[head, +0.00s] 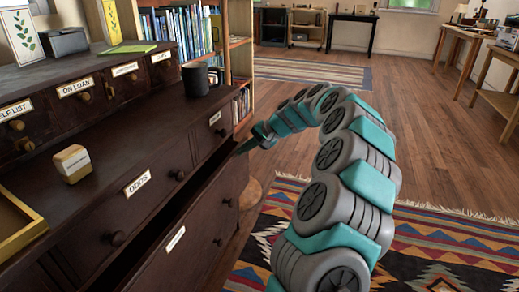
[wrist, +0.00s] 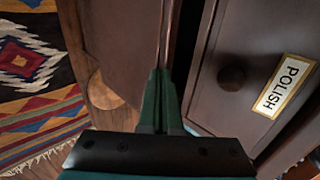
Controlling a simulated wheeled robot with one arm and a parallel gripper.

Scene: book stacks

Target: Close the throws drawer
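A wide lower drawer (head: 188,240) of the dark wooden cabinet stands partly open, with a dark gap behind its front. Its label is too slanted to read, so I cannot confirm that it says throws. In the wrist view, its brown front (wrist: 122,40) is at the left of the fingers, with its thin top edge running away from the fingertips. My gripper (head: 247,147) is at the right end of this drawer's top edge. In the wrist view, the green fingers (wrist: 160,78) look shut together at that edge. Whether they touch it is unclear.
The drawer labelled POLISH (wrist: 231,78) is closed above the gap. The ODDS drawer (head: 130,210) is also closed. A dark mug (head: 195,79) and a small block (head: 72,163) stand on the cabinet. A patterned rug (head: 440,250) covers the floor at the right.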

